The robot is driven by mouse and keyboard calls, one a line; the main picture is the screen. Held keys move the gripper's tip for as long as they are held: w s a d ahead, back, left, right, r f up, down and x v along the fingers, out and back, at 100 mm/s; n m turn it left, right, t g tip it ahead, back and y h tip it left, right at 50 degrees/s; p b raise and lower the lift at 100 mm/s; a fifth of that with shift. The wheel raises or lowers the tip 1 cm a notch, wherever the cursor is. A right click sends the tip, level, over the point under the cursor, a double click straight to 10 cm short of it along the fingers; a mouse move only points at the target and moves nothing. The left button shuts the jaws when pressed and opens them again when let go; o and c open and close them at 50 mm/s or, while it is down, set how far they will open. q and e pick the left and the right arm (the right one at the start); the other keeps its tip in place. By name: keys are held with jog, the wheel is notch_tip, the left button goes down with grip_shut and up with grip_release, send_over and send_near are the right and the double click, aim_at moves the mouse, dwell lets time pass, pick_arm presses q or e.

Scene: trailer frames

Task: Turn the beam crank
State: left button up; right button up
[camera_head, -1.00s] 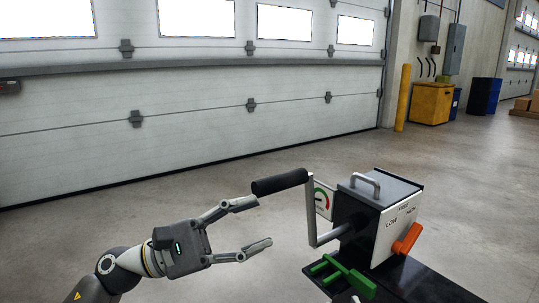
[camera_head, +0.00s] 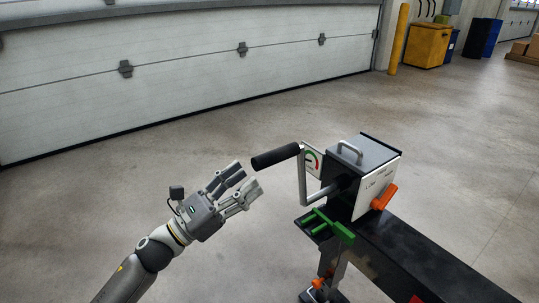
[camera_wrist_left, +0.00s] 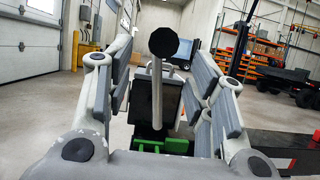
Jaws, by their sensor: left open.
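The crank (camera_head: 303,174) has a black cylindrical grip (camera_head: 276,156) on a grey metal arm, fixed to the side of a dark box with a white front panel (camera_head: 373,190). The grip sticks out to the left, toward my left gripper (camera_head: 252,182). My left gripper is open and empty, just left of and slightly below the grip's end, apart from it. In the left wrist view the grip's round end (camera_wrist_left: 163,42) faces me, between and a little above the open fingers (camera_wrist_left: 160,85). My right gripper is not seen.
The box stands on a black beam (camera_head: 430,262) with a support leg below. Green parts (camera_head: 327,226) lie under the crank and an orange lever (camera_head: 384,197) is on the front panel. A closed garage door (camera_head: 180,65) is behind. The floor around is clear.

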aim_at(287, 146)
pick_arm(q)
jog(key=x, duration=0.8)
jog(key=shift+p, duration=0.35)
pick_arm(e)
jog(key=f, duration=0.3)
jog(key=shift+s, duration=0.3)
pick_arm(q)
grip_shut()
